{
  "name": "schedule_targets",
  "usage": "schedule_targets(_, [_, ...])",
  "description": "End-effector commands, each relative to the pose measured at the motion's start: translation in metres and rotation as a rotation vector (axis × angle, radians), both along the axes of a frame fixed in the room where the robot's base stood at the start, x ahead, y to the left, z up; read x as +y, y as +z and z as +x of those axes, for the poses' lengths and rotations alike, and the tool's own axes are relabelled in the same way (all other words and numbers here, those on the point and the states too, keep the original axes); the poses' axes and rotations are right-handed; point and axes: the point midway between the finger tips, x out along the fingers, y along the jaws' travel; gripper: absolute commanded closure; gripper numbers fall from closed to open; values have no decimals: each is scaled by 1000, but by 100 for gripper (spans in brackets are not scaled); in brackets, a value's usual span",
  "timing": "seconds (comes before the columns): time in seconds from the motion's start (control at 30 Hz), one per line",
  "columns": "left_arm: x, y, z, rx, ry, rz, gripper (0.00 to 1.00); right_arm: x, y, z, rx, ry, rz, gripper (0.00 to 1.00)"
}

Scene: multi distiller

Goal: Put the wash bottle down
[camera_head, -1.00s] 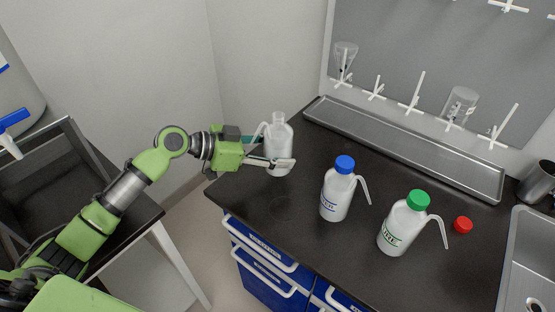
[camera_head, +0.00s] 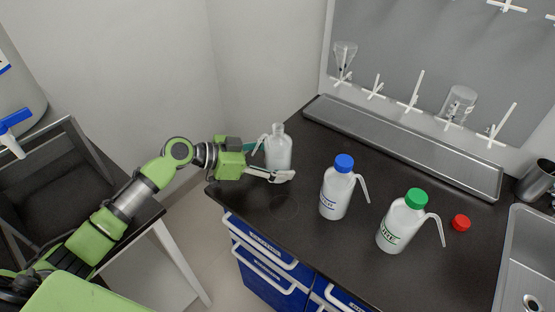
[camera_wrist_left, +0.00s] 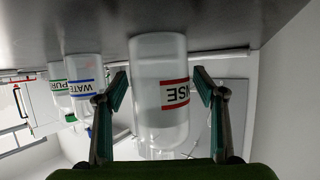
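The wash bottle (camera_head: 278,152) is white and translucent, without a cap. It stands upright on the dark counter (camera_head: 270,205) near its left end. In the left wrist view, which is upside down, the bottle (camera_wrist_left: 160,110) shows a red-framed label and its base meets the counter. My left gripper (camera_head: 268,162) has one finger on each side of the bottle. The fingers (camera_wrist_left: 161,92) are spread, with a narrow gap showing on both sides. My right gripper is not in view.
A blue-capped bottle (camera_head: 336,192) and a green-capped bottle (camera_head: 402,222) stand to the right, with a red cap (camera_head: 461,223) beyond. A metal trough (camera_head: 400,146) runs along the back. A sink (camera_head: 526,260) is at far right. The counter's front edge is close to my gripper.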

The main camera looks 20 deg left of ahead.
Motion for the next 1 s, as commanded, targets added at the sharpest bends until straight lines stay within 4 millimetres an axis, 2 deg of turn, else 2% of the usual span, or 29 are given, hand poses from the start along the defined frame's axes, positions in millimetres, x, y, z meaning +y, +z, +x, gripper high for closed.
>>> schedule_targets(0.23, [3,3,-1,0,1,1,36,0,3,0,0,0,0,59])
schedule_targets(0.37, [19,8,-14,0,1,3,36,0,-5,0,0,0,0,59])
schedule_targets(0.7, [72,37,-54,2,-1,2,36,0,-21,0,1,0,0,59])
schedule_targets(1.0, [88,48,-66,1,-2,0,36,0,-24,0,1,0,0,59])
